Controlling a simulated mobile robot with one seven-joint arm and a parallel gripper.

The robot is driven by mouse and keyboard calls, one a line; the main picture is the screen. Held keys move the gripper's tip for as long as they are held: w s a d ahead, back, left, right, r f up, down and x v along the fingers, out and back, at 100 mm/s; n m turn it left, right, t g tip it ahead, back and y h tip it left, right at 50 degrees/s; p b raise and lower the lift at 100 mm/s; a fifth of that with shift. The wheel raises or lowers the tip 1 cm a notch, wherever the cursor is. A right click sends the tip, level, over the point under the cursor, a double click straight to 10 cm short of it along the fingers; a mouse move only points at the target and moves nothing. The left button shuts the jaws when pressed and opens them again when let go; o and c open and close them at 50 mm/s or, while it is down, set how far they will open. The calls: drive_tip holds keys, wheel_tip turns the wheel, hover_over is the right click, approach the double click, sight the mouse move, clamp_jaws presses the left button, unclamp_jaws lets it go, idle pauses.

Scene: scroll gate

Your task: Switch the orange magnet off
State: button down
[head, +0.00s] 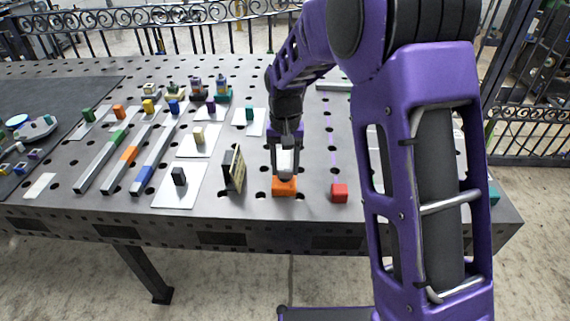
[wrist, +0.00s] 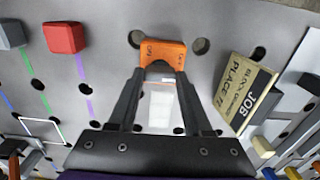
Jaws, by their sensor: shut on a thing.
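The orange magnet (head: 284,187) is a small orange block on the steel table near its front edge. It also shows in the wrist view (wrist: 163,50), with small dark lettering at both ends of its face. The parts of the magnet behind the fingertips are hidden.
A red block (head: 339,193) stands just right of the magnet. A sign plate (head: 233,170) with lettering stands upright to its left. Farther left are coloured bars (head: 126,157), white cards (head: 180,195) and small blocks. My arm hides the table's right part.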

sight(285, 169)
idle(0.5)
drive_tip(key=shift+c, duration=1.6)
unclamp_jaws()
wheel_tip(285, 169, up, 18)
drive_tip(key=p, duration=0.2)
drive_tip(key=shift+f, duration=0.25)
